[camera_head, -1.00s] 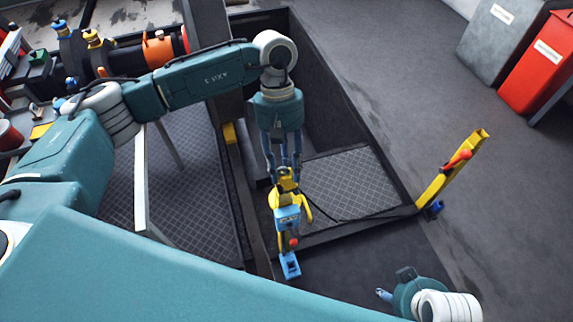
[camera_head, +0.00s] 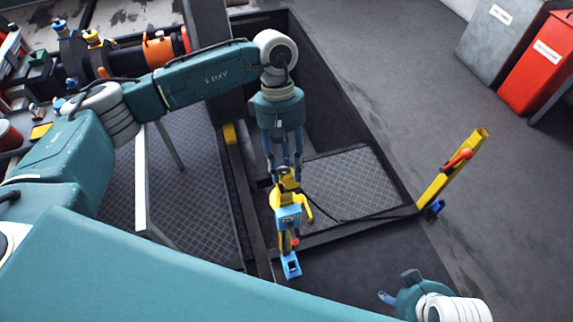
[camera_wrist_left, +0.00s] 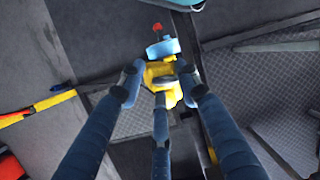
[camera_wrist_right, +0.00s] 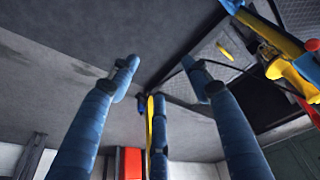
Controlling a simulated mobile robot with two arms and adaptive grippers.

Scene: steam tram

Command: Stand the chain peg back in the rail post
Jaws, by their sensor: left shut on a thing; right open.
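My left gripper (camera_head: 286,176) points down and is shut on the yellow chain peg (camera_head: 277,197), which has a curved side piece. The peg also shows between the fingers in the left wrist view (camera_wrist_left: 163,75). Right below it is a blue block (camera_head: 289,218) on a yellow rail post with a red knob (camera_head: 295,242) and a blue foot (camera_head: 291,265). Whether the peg sits inside the block or only above it I cannot tell. My right gripper (camera_wrist_right: 160,78) is open and empty, low at the right in the head view (camera_head: 387,297), apart from the post.
A second yellow post (camera_head: 435,185) with an orange-red handle leans in view at the right. A dark cable (camera_head: 360,217) runs towards its foot. A dark-walled recess with a tread-plate floor (camera_head: 350,180) lies behind the peg. Grey and red bins (camera_head: 535,70) stand far right.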

